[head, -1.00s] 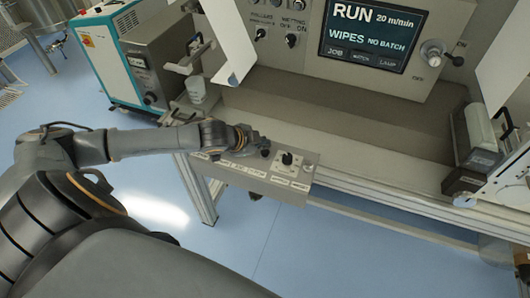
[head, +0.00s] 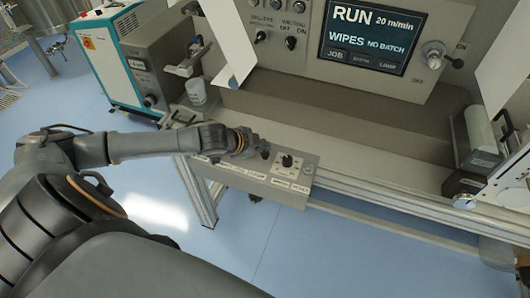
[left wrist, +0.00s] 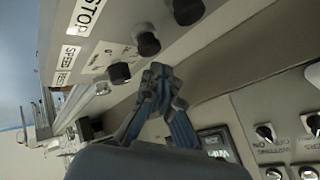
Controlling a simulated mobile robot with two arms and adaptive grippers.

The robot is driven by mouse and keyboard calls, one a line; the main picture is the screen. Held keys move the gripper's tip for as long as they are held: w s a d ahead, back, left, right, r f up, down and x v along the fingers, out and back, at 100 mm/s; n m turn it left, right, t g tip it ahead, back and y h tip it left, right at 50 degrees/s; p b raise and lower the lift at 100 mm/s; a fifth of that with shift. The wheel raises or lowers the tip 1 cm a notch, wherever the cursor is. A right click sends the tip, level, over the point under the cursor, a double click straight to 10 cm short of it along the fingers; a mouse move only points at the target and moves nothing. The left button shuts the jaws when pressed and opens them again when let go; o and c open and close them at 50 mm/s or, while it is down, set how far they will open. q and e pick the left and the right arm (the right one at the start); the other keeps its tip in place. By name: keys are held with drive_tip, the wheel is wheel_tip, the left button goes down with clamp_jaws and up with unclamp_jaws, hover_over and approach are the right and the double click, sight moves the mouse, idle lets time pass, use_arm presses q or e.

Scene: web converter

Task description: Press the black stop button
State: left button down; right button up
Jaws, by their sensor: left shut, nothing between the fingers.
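The control panel (head: 228,177) is a grey strip along the front of the machine, with a row of buttons and white labels. In the left wrist view, a STOP label (left wrist: 88,15) lines up with a black round button (left wrist: 147,43). The same button appears as a dark knob in the head view (head: 265,154). My left gripper (head: 262,144) is shut and empty, right by this button. In the left wrist view its fingertips (left wrist: 160,70) are close beside the button; I cannot tell if they touch. My right gripper is out of view.
A black knob on a white plate (head: 287,161) sits just right of the button, by a SPEED label (left wrist: 68,52). Another black button (left wrist: 187,10) is on its other side. The screen (head: 366,36) reads RUN.

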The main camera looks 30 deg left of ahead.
sight(263, 155)
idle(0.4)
use_arm(q)
drive_tip(key=shift+f, duration=1.05)
idle(0.5)
idle(0.4)
drive_tip(key=shift+r+p, duration=1)
drive_tip(key=shift+r, duration=0.05)
wheel_tip(263, 155, up, 5)
drive_tip(key=p, duration=0.5)
